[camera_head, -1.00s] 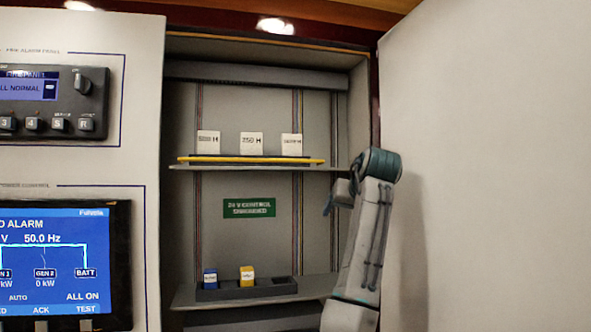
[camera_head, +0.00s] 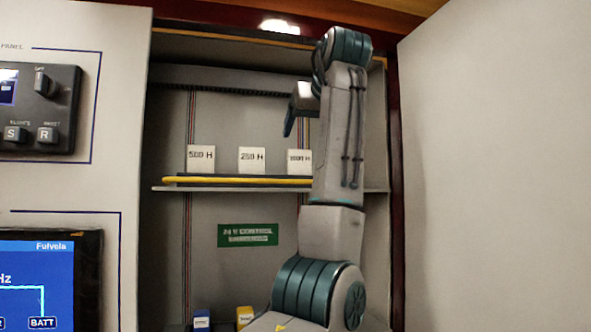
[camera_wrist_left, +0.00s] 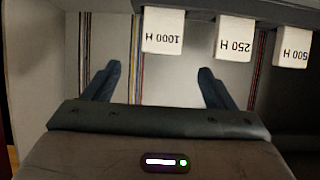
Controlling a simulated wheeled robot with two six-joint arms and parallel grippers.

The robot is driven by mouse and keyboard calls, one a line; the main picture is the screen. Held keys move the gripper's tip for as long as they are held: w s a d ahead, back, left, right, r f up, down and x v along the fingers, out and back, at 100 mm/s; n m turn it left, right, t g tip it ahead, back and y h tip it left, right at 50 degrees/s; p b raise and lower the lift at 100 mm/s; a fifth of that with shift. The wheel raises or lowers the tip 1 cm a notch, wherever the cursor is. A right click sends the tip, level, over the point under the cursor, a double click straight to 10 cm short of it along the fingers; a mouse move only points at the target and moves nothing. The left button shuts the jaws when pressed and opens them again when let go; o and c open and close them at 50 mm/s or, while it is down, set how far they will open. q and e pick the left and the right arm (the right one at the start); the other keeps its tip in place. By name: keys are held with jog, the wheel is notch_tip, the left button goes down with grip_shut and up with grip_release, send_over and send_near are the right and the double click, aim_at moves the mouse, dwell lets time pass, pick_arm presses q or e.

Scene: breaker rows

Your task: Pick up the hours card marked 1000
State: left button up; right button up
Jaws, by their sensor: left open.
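The white card marked 1000 H (camera_head: 299,161) stands at the right of a row of three on the shelf, its right edge close against my arm's outline. In the left wrist view the 1000 H card (camera_wrist_left: 163,31) appears upside down, at the top, between the lines of the two fingers but beyond their tips. My left gripper (camera_head: 289,122) is above the card in the head view, partly hidden by its own wrist. In the wrist view the left gripper (camera_wrist_left: 158,78) is open, with nothing between its fingers.
The 500 H card (camera_head: 201,159) and 250 H card (camera_head: 252,160) stand left of it. A yellow strip (camera_head: 235,181) runs along the shelf front. Blue (camera_head: 201,319) and yellow (camera_head: 245,317) blocks sit below. The cabinet's right side wall is close to my arm.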

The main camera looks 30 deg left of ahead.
aim_at(300, 152)
pick_arm(q)
jog(key=p+x, duration=0.4)
jog(key=x, duration=0.2)
jog(key=shift+w+a+f, duration=0.1)
jog(key=shift+a+f, duration=0.05)
jog(key=shift+a, duration=0.15)
jog(key=shift+w+a+f+p, duration=0.1)
jog(key=shift+a+f+p, duration=0.05)
jog(key=shift+p, duration=0.2)
jog(key=shift+f, duration=0.1)
jog(key=c, duration=1.1)
pick_arm(e)
jog(key=r, duration=0.1)
jog(key=s+d+r, duration=0.1)
jog(key=r, duration=0.1)
jog(key=s+d+r, duration=0.1)
jog(key=r, duration=0.1)
jog(key=shift+d, duration=0.1)
